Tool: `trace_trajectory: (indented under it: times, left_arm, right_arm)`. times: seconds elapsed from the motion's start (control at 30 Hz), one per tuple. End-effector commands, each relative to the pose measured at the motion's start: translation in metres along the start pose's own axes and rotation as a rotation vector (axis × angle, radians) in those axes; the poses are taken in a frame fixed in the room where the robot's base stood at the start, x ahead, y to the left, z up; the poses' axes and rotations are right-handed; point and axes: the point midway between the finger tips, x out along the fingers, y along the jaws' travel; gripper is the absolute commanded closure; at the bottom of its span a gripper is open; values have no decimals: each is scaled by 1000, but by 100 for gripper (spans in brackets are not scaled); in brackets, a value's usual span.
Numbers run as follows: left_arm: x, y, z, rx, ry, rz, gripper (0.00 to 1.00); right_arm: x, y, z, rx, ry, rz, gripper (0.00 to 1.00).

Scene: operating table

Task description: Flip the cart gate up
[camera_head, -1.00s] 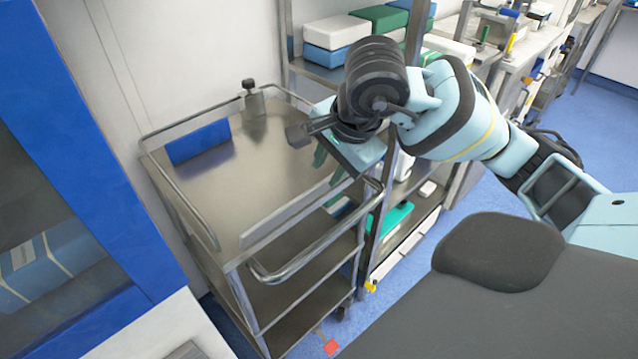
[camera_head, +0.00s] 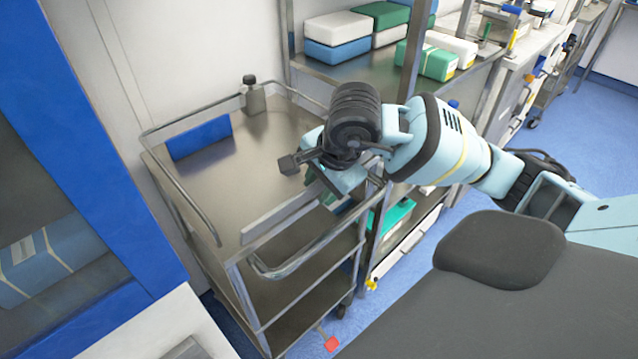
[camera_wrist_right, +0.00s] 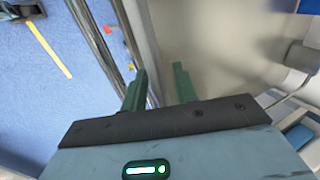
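The steel cart (camera_head: 205,190) stands at left centre in the head view. Its gate (camera_head: 280,219) is a narrow grey plate along the near edge of the cart top, beside the tubular handle (camera_head: 300,258). My right gripper (camera_head: 321,188) is at the gate's right end, pointing down, with its arm partly hiding that end. In the right wrist view my right gripper (camera_wrist_right: 159,88) has its two green fingers apart, with a pale strip, apparently the gate (camera_wrist_right: 150,50), between them. I cannot tell if either finger touches it. My left gripper is out of view.
A blue block (camera_head: 199,138) and a grey bottle (camera_head: 254,97) stand at the back of the cart top. A shelf rack with boxes (camera_head: 337,38) adjoins at the right. A blue-framed cabinet (camera_head: 120,190) is at the left. The middle of the cart top is clear.

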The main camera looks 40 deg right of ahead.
Motion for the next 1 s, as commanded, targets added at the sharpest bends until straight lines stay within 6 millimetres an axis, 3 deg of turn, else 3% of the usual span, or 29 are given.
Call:
trace_trajectory:
  times: [0.07,0.3,0.57,0.8,1.0]
  left_arm:
    - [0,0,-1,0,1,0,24]
    - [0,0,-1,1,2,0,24]
    - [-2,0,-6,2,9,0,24]
    - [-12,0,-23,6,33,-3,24]
    - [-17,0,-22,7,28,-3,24]
  right_arm:
    - [0,0,0,0,0,0,72]
    - [0,0,0,0,0,0,100]
    - [-1,-2,0,1,0,21,100]
    - [-2,-10,1,2,-1,168,100]
    - [2,-13,1,2,-1,299,100]
